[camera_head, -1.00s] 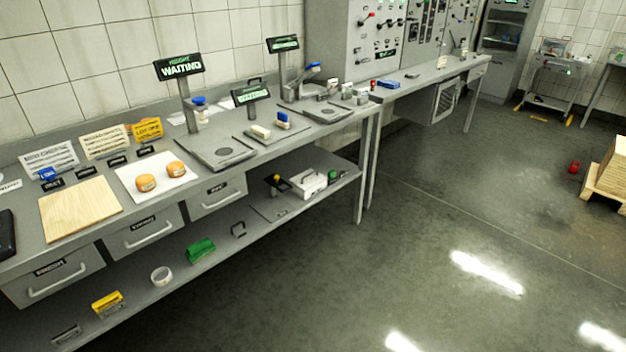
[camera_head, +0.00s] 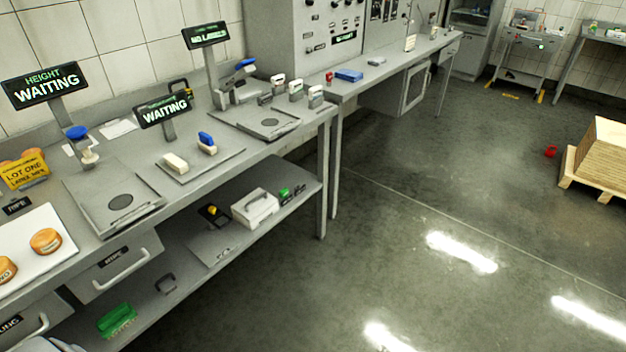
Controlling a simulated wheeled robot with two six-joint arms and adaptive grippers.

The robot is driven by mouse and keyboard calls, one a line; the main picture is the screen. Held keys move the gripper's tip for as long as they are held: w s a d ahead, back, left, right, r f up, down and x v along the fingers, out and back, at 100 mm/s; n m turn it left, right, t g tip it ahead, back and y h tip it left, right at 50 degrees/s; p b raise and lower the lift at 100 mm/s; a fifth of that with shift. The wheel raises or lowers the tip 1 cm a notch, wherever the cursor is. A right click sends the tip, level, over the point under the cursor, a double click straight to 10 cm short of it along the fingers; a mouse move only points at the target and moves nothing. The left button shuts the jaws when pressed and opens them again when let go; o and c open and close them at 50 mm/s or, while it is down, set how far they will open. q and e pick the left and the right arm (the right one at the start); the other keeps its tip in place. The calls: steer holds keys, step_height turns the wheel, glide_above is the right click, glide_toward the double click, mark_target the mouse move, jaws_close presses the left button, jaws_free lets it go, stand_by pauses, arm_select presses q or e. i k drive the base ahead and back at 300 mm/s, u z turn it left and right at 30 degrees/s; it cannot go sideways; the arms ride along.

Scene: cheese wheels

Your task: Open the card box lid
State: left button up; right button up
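No box in view can be read as the card box. A white box with a grey handle on its closed top (camera_head: 255,207) sits on the lower shelf, below the bench and left of its right leg; I cannot tell if it is the card box. A small flat blue box (camera_head: 349,76) lies on the farther bench and is too small to make out a lid. Neither of my grippers is in view. A pale rounded shape at the bottom left edge is cut off.
The long grey bench (camera_head: 140,225) runs along the wall, with scales, displays and two orange cheese wheels on a white board (camera_head: 30,250). A green brush (camera_head: 117,320) lies on the lower shelf. A pallet stack (camera_head: 603,150) stands far right.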

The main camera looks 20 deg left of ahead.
mark_target(257, 202)
steer(key=z, duration=0.15)
steer(key=i, duration=1.45)
steer(key=u, duration=0.55)
steer(key=i, duration=0.85)
steer(key=u, duration=1.5)
steer(key=i, duration=0.65)
steer(key=u, duration=0.6)
